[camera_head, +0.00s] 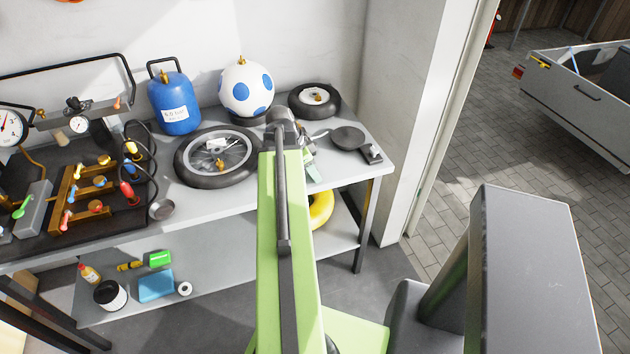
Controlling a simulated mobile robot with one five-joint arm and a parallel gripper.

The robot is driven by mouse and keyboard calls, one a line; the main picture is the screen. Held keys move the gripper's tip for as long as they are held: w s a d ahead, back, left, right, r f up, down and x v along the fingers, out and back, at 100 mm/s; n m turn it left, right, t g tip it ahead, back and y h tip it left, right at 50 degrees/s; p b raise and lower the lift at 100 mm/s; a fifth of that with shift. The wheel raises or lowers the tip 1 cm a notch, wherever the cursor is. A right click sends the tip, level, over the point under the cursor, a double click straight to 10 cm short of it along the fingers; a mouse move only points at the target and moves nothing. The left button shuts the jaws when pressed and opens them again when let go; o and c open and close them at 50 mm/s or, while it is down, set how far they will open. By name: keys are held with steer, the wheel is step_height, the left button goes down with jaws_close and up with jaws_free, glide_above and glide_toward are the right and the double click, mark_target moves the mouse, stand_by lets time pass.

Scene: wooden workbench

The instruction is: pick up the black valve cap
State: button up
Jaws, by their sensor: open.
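I cannot make out the black valve cap for certain; it is too small to tell or hidden. A small dark block (371,154) with a pale top part lies at the right front corner of the grey bench (235,203). My green arm reaches up over the bench's front edge. My gripper (309,158) is at its far end, over the right part of the bench, left of a dark round pan (347,138). It is open as far as it shows, and the arm hides part of it. I see nothing held in it.
A large spoked wheel (187,169) lies left of my arm and a small wheel (302,99) lies behind it. A blue tank (174,103) and a spotted ball (238,80) stand at the back. A valve board (112,212) fills the left. A yellow ring (321,211) is below.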

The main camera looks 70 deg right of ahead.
jaws_close()
stand_by(0.5)
